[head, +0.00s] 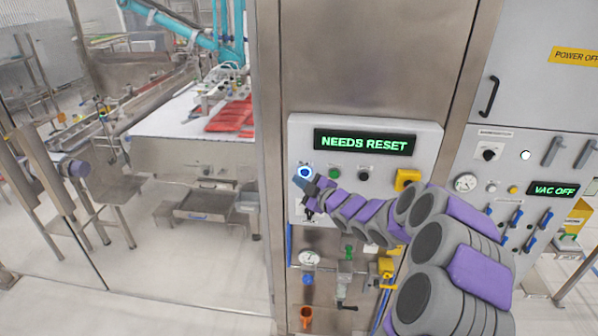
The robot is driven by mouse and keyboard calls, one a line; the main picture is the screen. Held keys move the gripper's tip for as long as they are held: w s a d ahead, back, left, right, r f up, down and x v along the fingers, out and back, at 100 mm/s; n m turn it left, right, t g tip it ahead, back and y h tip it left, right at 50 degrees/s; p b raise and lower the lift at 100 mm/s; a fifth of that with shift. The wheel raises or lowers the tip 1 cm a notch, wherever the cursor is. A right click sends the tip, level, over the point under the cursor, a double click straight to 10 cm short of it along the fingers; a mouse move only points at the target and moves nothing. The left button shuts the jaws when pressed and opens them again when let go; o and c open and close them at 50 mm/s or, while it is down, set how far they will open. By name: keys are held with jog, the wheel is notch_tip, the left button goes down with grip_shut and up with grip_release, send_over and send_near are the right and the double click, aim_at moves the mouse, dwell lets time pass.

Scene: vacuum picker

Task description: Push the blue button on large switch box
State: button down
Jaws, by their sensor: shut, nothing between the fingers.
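The large switch box (429,140) is a grey panel on a steel column, with a display (364,142) reading "NEEDS RESET" in green. The blue button (305,171) shows as a lit blue ring with a white rim at the box's left. My gripper (303,181) is shut and empty. Its tip overlaps the lower edge of the button in the picture; I cannot tell whether it touches. A green button (334,173) and a black button (364,174) sit to the right. A yellow switch housing (407,178) is farther right. My arm hides the lower part of the box.
A gauge (309,259) and valves with a green knob (349,253) are below the box. A second panel (545,145) at right has a "VAC OFF" display (554,189). Clear glass panels stand left of the column, with a conveyor machine (185,122) behind.

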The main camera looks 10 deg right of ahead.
jog(key=shift+d, duration=0.3)
dwell(0.5)
jog(key=shift+d, duration=0.2)
dwell(0.7)
jog(key=shift+w+d+r+p, duration=0.1)
jog(key=shift+w+d+p, duration=0.25)
jog(key=shift+d, duration=0.35)
jog(key=shift+a, duration=0.45)
jog(key=shift+d, duration=0.1)
